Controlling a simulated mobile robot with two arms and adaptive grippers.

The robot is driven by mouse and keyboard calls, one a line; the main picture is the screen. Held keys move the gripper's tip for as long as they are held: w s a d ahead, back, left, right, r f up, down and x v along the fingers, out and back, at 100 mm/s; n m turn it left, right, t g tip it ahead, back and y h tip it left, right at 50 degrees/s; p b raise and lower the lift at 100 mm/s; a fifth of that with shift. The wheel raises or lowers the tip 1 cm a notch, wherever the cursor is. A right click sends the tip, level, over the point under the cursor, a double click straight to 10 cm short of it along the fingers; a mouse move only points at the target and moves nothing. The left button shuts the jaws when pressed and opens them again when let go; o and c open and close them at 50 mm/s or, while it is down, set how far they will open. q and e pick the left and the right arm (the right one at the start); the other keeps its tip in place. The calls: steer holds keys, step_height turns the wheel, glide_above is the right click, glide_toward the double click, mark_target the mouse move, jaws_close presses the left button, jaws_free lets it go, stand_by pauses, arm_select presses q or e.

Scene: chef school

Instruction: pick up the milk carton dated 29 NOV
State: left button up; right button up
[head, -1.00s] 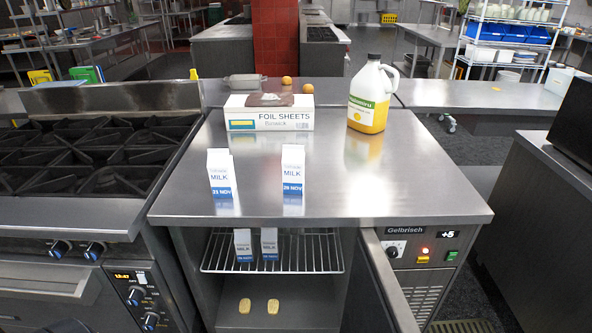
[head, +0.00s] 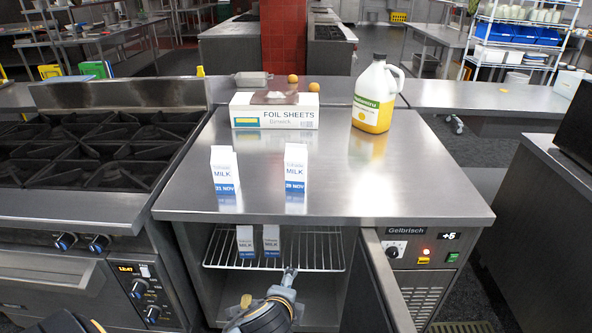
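Two white and blue milk cartons stand upright on the steel counter. My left gripper (head: 290,273) is below and just right of these, at the shelf's front edge, apparently holding nothing. Whether its fingers are open is unclear. My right gripper is out of view.
The open fridge door (head: 385,285) stands right of the opening. A foil sheets box (head: 275,115) and a yellow-filled jug (head: 374,97) stand at the back of the counter. A stove (head: 95,150) is at the left.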

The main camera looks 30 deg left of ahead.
arm_select(q)
steer(key=w+a+r+m+t+y, duration=0.25)
steer(key=w+a+r+m, duration=0.25)
steer(key=w+r+m, duration=0.25)
steer(key=m+t+y, duration=0.2)
steer(key=m+t, duration=0.3)
steer(key=m, duration=0.4)
glide_toward(295, 160)
steer(key=shift+h, duration=0.25)
steer(key=x, duration=0.7)
steer(key=shift+s+a+f+p, duration=0.15)
steer(key=shift+a+f+p, duration=0.05)
steer(key=shift+p, duration=0.2)
steer(key=x, duration=0.3)
steer(key=p+x, duration=0.1)
steer(key=x, duration=0.1)
steer(key=shift+r, duration=0.25)
steer(key=shift+w+a, duration=0.15)
steer(key=shift+w, duration=0.3)
steer(key=c, duration=1.6)
